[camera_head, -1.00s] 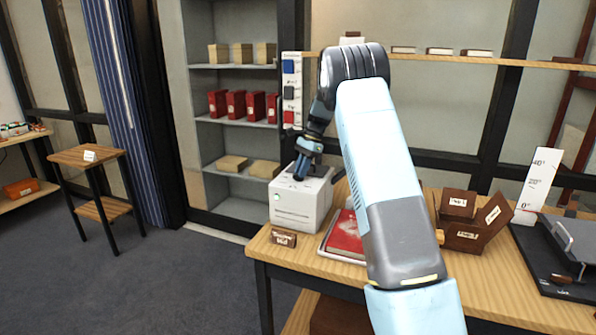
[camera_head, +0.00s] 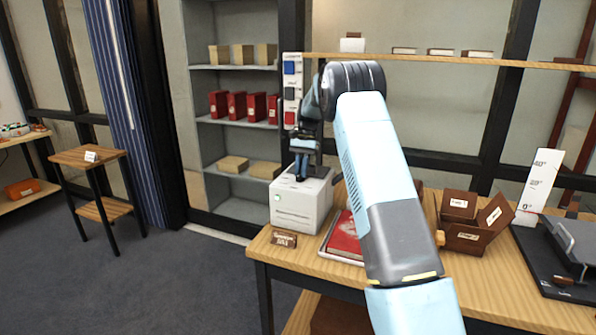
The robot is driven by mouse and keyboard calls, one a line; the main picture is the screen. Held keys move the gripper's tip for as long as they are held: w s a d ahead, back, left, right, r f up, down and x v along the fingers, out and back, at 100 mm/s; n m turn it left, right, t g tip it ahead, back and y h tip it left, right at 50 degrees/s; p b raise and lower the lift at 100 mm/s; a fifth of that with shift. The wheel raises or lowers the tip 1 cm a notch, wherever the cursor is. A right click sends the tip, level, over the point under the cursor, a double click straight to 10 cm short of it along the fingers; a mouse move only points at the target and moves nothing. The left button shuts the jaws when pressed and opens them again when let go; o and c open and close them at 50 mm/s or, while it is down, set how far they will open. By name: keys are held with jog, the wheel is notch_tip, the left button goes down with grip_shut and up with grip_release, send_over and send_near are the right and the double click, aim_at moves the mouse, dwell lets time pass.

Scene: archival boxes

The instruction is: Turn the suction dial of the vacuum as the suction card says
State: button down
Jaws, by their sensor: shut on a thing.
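The vacuum is a white box (camera_head: 297,211) with grey lettering and a small green spot on its front, at the back left of the wooden table. My gripper (camera_head: 301,177) points down onto the top of this box and is shut on the suction dial there. The dial itself is hidden by the fingers, so its setting cannot be read. A small brown card (camera_head: 284,238) with pale lettering stands in front of the box at the table's edge. Its writing is too small to read.
A red book (camera_head: 345,238) lies right of the vacuum, partly behind my arm. Brown boxes (camera_head: 468,237) and a dark device with a white scale (camera_head: 540,186) stand further right. A panel with blue, black and red patches (camera_head: 291,92) rises behind the vacuum.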

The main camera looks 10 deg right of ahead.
jog(key=shift+w, duration=0.1)
dwell(0.3)
jog(key=c, duration=1.1)
grip_release()
jog(key=v, duration=1.3)
jog(key=shift+w+r, duration=0.15)
jog(key=shift+r, duration=0.1)
